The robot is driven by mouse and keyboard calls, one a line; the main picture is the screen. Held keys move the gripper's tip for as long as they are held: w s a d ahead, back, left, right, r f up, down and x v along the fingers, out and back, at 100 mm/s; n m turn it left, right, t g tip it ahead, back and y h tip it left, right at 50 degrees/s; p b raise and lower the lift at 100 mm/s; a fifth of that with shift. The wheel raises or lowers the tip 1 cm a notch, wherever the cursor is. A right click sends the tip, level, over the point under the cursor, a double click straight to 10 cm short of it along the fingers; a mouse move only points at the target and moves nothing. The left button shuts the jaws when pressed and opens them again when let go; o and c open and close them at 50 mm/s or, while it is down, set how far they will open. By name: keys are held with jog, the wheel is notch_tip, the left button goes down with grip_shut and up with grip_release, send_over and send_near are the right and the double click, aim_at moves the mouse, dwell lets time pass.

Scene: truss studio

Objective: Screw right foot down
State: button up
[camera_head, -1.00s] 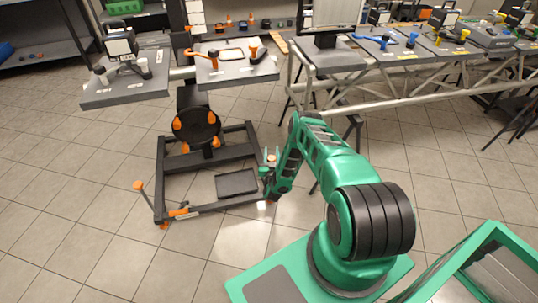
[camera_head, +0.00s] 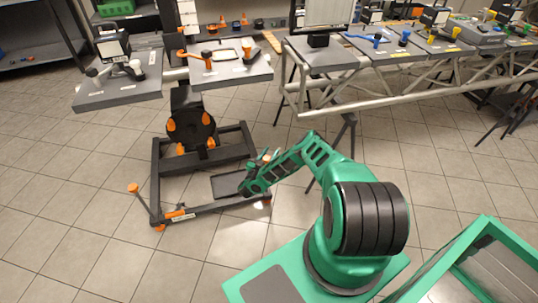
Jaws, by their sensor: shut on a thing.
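The dark stand base (camera_head: 158,172) is a rectangular frame on the tiled floor. Its right foot has a small orange-topped screw knob (camera_head: 267,158) near the frame's right side. My gripper (camera_head: 269,155) has its green fingers around this knob and is shut on it. The left foot's orange knob (camera_head: 133,187) stands on a tilted rod at the front left corner.
The stand's column carries trays (camera_head: 225,72) with tools above the base. A long workbench on a truss (camera_head: 380,103) stands behind at the right. A green-framed box (camera_head: 480,265) is at lower right.

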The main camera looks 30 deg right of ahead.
jog(key=shift+a+f, duration=0.15)
jog(key=shift+a, duration=0.1)
jog(key=o, duration=1)
jog(key=shift+o, duration=0.2)
jog(key=shift+d, duration=0.1)
